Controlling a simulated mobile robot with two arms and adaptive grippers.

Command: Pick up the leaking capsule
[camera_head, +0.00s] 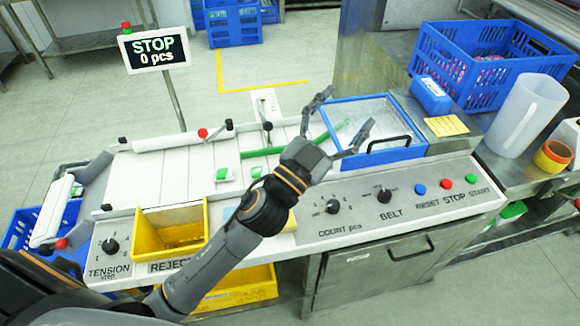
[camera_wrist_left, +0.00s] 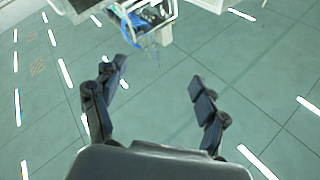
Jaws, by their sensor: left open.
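My left gripper (camera_head: 346,112) is open and empty, raised over the right part of the dosing machine, near the blue-framed clear-lidded box (camera_head: 372,112). In the left wrist view its two fingers (camera_wrist_left: 151,80) are spread wide with nothing between them. Two small green-and-white pieces (camera_head: 222,175) (camera_head: 256,172) sit on the white belt (camera_head: 180,172), left of my gripper; I cannot tell whether either is a capsule. No leaking capsule can be made out. My left forearm hides part of the machine's front. My right gripper is not in view.
A yellow reject bin (camera_head: 160,240) is set in the front left. A STOP 0 pcs display (camera_head: 155,50) stands behind the belt. At right are a blue crate (camera_head: 480,75), a clear jug (camera_head: 525,115) and a tape roll (camera_head: 553,155). Control knobs and buttons (camera_head: 446,184) line the front panel.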

